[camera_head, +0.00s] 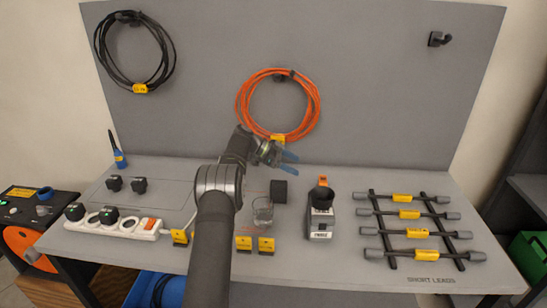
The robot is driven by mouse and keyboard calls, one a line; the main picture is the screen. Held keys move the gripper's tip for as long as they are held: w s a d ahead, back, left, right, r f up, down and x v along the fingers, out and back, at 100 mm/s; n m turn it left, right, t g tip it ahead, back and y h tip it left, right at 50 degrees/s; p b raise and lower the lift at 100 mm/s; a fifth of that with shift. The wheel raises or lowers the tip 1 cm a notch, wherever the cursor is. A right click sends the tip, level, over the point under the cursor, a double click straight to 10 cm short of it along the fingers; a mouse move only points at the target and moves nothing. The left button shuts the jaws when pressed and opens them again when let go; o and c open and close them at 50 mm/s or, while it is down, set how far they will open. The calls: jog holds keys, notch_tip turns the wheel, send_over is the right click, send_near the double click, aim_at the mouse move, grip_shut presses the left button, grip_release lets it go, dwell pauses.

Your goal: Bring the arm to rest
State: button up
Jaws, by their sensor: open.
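My gripper (286,163) is at the end of my dark arm, which reaches up from the bottom middle of the picture. Its blue-tipped fingers point right, above the bench and in front of the grey back panel. The fingers are apart and nothing shows between them. The gripper looks clear of the orange cable coil (240,103) behind it, though its distance from the panel is hard to judge.
Below the gripper stand a black cylinder (278,191), a clear glass (262,212) and a black-and-grey device (321,212). Short leads lie on a rack (385,232) at right. A power strip (115,226) is at left. A black coil (101,45) hangs upper left. The bench's front right is clear.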

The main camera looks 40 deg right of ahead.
aim_at(320, 178)
jog(key=x, duration=1.2)
jog(key=shift+s+d+f, duration=0.1)
jog(key=shift+f, duration=0.15)
notch_tip(320, 178, up, 3)
jog(key=shift+f, duration=0.1)
jog(key=shift+r, duration=0.5)
jog(key=shift+f, duration=0.1)
